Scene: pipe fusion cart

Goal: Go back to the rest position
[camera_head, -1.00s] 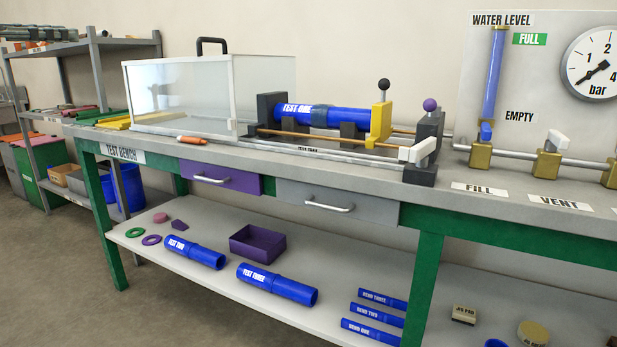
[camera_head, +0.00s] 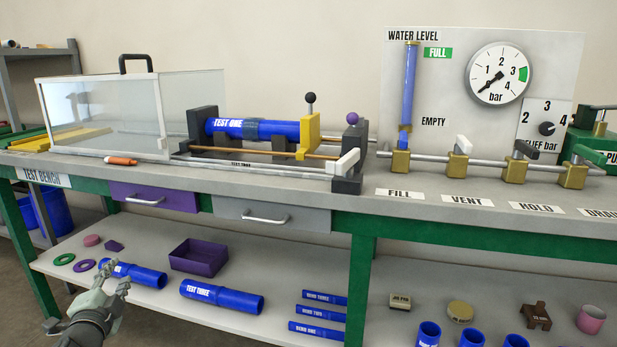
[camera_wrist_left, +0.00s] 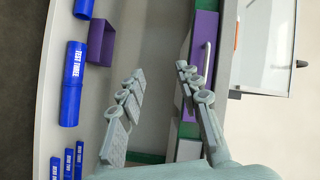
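My left gripper (camera_head: 100,287) shows at the lower left of the head view, in front of the bench's lower shelf. In the left wrist view its two fingers (camera_wrist_left: 160,105) stand apart with nothing between them, so it is open and empty. In the head view it overlaps part of the blue TEST TWO pipe (camera_head: 148,277); no contact can be made out. My right gripper is in neither view.
The test bench (camera_head: 300,190) holds a clear-sided cover (camera_head: 110,115), the TEST ONE pipe (camera_head: 255,129) in a clamp rig, and a valve row. The lower shelf carries the TEST THREE pipe (camera_head: 222,297), a purple tray (camera_head: 199,257) and several small pipes. Floor shows at lower left.

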